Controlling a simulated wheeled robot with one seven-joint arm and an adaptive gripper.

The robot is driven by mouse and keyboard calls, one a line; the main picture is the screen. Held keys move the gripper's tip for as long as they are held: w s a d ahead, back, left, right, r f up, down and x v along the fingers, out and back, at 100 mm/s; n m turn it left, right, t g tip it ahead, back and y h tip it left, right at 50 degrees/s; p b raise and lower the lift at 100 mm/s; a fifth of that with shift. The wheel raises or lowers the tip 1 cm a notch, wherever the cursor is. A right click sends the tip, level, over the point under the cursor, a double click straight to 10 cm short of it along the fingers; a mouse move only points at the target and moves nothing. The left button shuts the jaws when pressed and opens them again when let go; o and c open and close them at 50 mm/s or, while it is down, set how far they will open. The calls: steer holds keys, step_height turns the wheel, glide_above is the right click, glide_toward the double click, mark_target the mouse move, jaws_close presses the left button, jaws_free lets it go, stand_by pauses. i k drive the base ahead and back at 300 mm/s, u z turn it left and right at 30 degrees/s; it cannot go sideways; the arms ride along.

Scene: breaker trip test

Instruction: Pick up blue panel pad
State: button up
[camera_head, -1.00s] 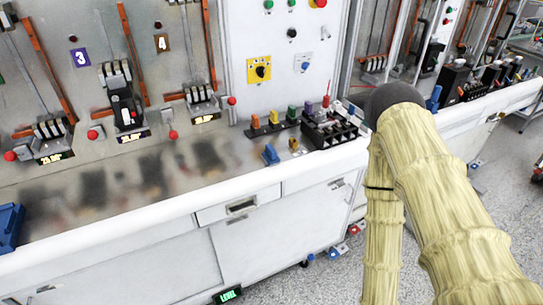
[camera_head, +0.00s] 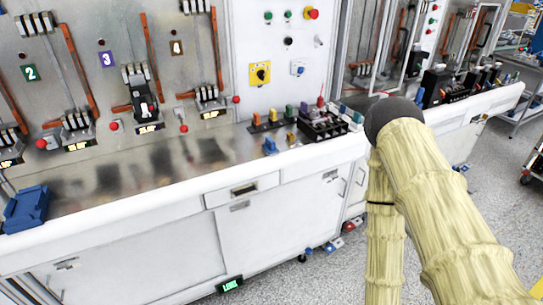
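A blue block-shaped thing (camera_head: 26,208) lies at the left end of the bench top, near its front edge; it may be the blue panel pad. I cannot tell for sure which blue thing is the pad. My arm, in a pale yellow sleeve with a dark rounded end, fills the right side. My gripper does not show. Nothing touches either blue thing.
The grey bench top (camera_head: 160,168) is clear between the blue things. A black rack of coloured parts (camera_head: 325,128) stands at its right end. Breaker levers (camera_head: 140,100) and red knobs line the panel behind. White cabinets (camera_head: 150,250) form the front; speckled floor lies right.

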mark_target(270, 148)
steer(key=u, duration=1.15)
steer(key=i, duration=0.6)
steer(key=z, duration=0.2)
